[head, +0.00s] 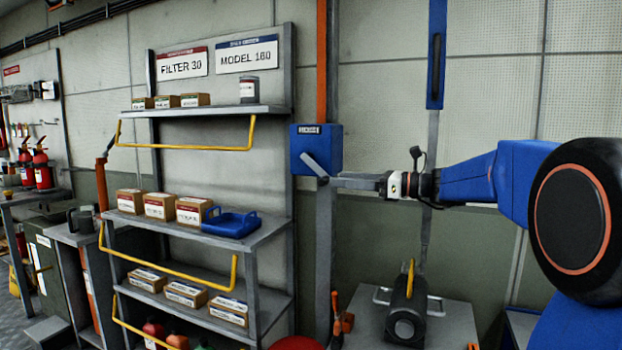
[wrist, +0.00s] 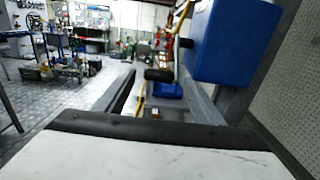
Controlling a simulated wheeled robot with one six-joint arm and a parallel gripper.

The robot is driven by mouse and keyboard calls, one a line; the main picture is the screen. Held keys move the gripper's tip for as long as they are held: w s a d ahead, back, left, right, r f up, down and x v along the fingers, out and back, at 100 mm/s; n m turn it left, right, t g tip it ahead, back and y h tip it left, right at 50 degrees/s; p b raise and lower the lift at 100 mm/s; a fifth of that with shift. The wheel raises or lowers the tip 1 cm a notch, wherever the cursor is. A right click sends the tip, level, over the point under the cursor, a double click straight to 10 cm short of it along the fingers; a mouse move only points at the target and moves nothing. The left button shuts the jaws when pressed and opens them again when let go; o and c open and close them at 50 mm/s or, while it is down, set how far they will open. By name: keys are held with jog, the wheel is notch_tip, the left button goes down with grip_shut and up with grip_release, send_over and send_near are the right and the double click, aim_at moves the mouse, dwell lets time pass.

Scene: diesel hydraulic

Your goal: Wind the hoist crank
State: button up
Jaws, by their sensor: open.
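The blue hoist box (head: 316,145) is mounted on a post right of the shelf. Its grey crank arm (head: 315,166) slants down to the right across the box's lower front. My gripper (head: 334,182) comes in from the right, with its fingertips at the crank arm's lower end. In the wrist view the blue box (wrist: 232,42) fills the upper right. A dark crank grip (wrist: 159,75) shows between the tips of my two open fingers (wrist: 157,82). I cannot tell whether either finger touches it. The crank's lower end is partly hidden by my fingers in the head view.
A grey shelf (head: 270,220) with cartons, a blue tray (head: 232,223) and yellow rails stands left of the hoist box. Below my arm, a grey bench (head: 455,325) bears a dark cylindrical unit (head: 406,308). The wall is close behind the box.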

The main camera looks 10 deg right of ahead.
aim_at(314, 168)
jog(key=x, duration=1)
jog(key=shift+w+a, duration=0.15)
jog(key=shift+a, duration=0.05)
jog(key=shift+f, duration=0.1)
jog(key=c, duration=1.3)
